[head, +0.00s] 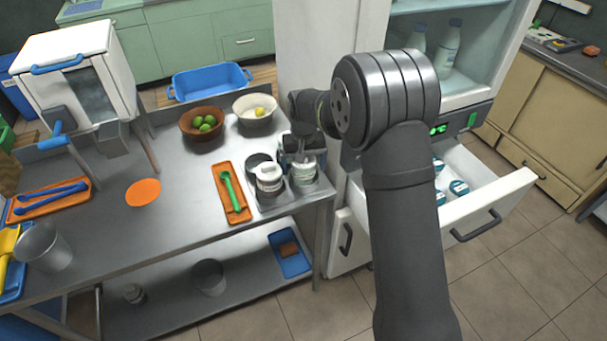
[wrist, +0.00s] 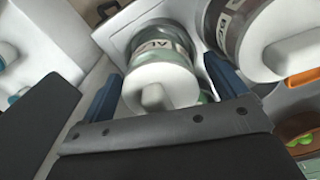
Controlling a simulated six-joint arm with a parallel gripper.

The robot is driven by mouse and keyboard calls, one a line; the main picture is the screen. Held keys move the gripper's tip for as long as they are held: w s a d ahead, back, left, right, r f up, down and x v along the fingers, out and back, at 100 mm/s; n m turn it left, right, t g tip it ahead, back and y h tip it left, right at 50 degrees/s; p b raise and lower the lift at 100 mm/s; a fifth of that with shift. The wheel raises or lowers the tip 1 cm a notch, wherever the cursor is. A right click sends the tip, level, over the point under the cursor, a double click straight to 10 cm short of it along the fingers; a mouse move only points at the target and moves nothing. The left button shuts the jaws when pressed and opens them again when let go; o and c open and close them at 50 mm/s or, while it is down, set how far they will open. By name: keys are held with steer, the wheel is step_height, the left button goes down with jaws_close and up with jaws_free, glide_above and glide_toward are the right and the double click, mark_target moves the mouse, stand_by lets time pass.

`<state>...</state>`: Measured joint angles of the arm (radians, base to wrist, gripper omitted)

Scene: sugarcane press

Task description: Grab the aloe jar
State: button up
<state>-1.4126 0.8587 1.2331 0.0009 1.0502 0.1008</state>
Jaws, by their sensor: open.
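The aloe jar (wrist: 165,45) shows in the wrist view as a pale green jar with a white knobbed lid and a partly readable label beginning with A. In the head view, it appears to be the right-hand jar (head: 303,174) at the table's right corner, partly covered by my gripper (head: 301,147). In the wrist view my gripper (wrist: 160,78) is open, with one blue finger on each side of the jar's lid. I cannot tell whether either finger touches it. A second jar (wrist: 238,28) with a dark band and white lid stands close beside it.
The second jar also shows in the head view (head: 268,179), left of the first. An orange tray (head: 229,209) with a green utensil lies left of the jars. Bowls (head: 255,121) stand behind. An open fridge drawer (head: 480,208) is to the right.

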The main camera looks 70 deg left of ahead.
steer(key=shift+f, duration=0.25)
steer(key=c, duration=1.3)
